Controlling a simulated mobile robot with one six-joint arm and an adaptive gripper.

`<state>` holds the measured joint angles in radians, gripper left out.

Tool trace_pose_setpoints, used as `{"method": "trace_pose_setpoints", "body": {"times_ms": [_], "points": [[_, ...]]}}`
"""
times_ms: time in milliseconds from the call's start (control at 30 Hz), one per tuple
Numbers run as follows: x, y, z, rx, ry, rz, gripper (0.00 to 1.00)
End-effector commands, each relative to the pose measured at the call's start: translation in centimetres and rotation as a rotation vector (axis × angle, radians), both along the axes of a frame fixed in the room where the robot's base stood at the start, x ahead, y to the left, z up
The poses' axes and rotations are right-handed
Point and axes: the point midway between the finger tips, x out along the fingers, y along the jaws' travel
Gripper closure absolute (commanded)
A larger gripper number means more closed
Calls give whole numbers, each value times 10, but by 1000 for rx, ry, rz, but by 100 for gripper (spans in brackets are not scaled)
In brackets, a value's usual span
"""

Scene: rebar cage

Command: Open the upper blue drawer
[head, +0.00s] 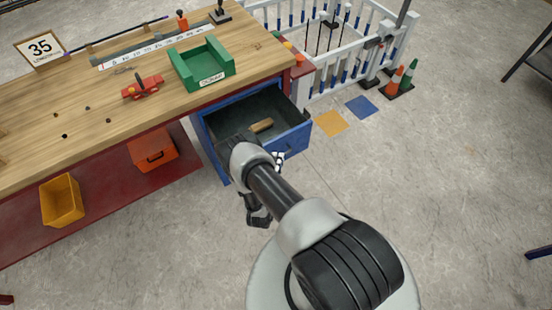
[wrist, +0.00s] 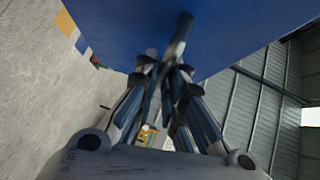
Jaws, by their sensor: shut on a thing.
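The upper blue drawer (head: 296,139) stands pulled out from the blue cabinet under the right end of the workbench, its grey inside showing. In the wrist view its blue front (wrist: 120,25) fills the top. My gripper (wrist: 165,80) is at that front, with its fingers closed around the dark bar handle (wrist: 183,30). In the head view, my arm crosses in front of the drawer and hides most of the gripper and the handle.
A brown object (head: 262,125) lies in the drawer. The wooden workbench (head: 75,105) carries a green tray (head: 190,75) and a red toy-like object (head: 142,87). A white railing (head: 335,75) and cones (head: 393,82) stand behind.

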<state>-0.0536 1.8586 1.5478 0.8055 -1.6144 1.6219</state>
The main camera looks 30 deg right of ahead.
Motion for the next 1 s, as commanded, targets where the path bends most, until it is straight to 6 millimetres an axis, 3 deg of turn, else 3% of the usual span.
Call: {"method": "trace_pose_setpoints", "body": {"times_ms": [533, 567, 800, 1000], "points": [[0, 0, 1, -1, -2, 0, 100], [0, 0, 1, -1, -2, 0, 89], [0, 0, 0, -1, -2, 0, 73], [0, 0, 0, 0, -1, 0, 70]]}}
